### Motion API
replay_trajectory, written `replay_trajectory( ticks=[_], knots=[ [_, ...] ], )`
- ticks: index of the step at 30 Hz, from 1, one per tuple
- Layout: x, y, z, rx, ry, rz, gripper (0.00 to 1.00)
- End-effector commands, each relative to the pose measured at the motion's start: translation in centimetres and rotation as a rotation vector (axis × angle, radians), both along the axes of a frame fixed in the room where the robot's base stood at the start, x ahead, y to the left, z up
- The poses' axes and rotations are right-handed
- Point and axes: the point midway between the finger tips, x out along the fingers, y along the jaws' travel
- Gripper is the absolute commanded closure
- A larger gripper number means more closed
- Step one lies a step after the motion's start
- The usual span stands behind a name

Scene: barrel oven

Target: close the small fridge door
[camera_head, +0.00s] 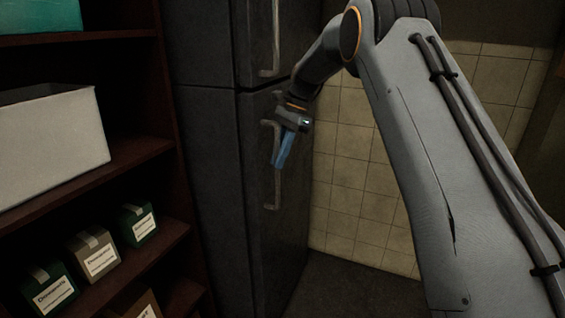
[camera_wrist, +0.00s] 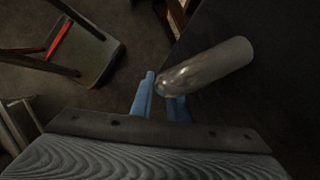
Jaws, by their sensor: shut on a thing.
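The fridge (camera_head: 205,150) is a tall dark cabinet with an upper door (camera_head: 255,40) and a lower door (camera_head: 262,235). The lower door's pale metal handle (camera_head: 276,195) stands upright on its front. My gripper (camera_head: 281,158) has blue fingers and is at the upper half of this handle. In the wrist view, the rounded handle (camera_wrist: 210,68) lies between the fingertips of my gripper (camera_wrist: 163,98), and the jaws are shut on it. The right finger is partly hidden behind the handle. I cannot tell from these views whether the lower door is fully closed.
A dark wooden shelf (camera_head: 150,150) with a white bin (camera_head: 50,135) and several small boxes (camera_head: 93,255) stands at the left. A tiled wall (camera_head: 360,180) is at the right. A dark stool-like object with a red part (camera_wrist: 85,50) shows in the wrist view.

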Motion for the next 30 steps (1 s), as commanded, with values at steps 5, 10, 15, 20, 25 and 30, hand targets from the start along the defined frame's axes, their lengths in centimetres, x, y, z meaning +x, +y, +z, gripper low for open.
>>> replay_trajectory(
  ticks=[5, 10, 15, 20, 25, 30],
  knots=[
    [0.48, 0.37, 0.16, 0.007, -0.007, -0.015, 1.0],
    [0.54, 0.46, 0.22, 0.01, -0.01, -0.015, 1.0],
    [0.54, 0.47, 0.24, 0.009, -0.011, -0.014, 0.7],
    [0.51, 0.27, 0.18, 0.008, -0.009, -0.014, 0.67],
    [0.5, 0.13, 0.18, 0.007, -0.007, -0.015, 0.67],
    [0.74, -0.36, 1.08, 0.008, -0.011, -0.017, 0.67]
  ],
)
